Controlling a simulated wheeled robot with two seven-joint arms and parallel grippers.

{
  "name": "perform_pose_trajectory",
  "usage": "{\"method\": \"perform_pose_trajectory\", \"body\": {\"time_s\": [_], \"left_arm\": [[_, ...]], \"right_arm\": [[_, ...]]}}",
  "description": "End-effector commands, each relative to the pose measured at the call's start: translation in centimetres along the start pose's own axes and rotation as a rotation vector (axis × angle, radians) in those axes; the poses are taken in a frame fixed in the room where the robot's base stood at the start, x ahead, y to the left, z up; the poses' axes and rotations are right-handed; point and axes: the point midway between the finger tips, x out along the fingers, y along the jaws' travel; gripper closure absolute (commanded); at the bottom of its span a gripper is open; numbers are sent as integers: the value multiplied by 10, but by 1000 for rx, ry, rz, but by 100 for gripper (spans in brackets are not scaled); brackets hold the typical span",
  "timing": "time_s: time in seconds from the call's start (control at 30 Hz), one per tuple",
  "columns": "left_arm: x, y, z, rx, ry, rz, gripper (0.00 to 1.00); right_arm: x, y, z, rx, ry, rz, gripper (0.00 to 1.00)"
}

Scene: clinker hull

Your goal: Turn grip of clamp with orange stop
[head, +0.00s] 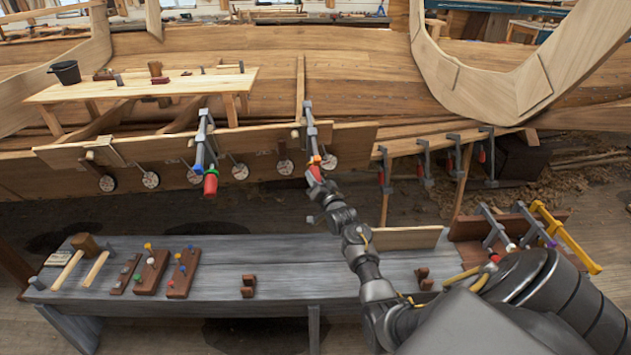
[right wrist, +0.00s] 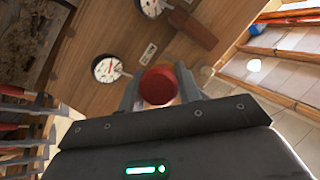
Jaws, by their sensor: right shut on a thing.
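The clamp with the orange stop (head: 316,159) hangs upright on the hull plank, its grey bar (head: 310,122) rising above the plank edge. Its red grip shows end-on in the right wrist view (right wrist: 158,86). My right gripper (head: 318,179) has its fingers on either side of this grip and is shut on it. The fingers hide part of the grip in the head view. The grip's exact turn angle cannot be told. My left gripper is not in view.
Round dials (head: 240,172) line the plank. Several clamps (head: 422,163) hang at right. A grey bench (head: 220,262) with pegged blocks (head: 183,273) and a mallet (head: 86,246) stands below.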

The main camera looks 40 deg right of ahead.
Motion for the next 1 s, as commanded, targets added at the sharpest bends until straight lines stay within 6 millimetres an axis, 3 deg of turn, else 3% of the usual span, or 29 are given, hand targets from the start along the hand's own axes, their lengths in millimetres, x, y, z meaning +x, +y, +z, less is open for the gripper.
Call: {"method": "perform_pose_trajectory", "body": {"time_s": [0.63,0.67,0.8,1.0], "left_arm": [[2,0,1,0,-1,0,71],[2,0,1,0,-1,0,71],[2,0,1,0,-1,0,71],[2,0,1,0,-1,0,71]], "right_arm": [[0,0,0,53,0,-22,89],[0,0,0,53,0,-22,65],[0,0,0,53,0,-22,47],[0,0,0,53,0,-22,44]]}}
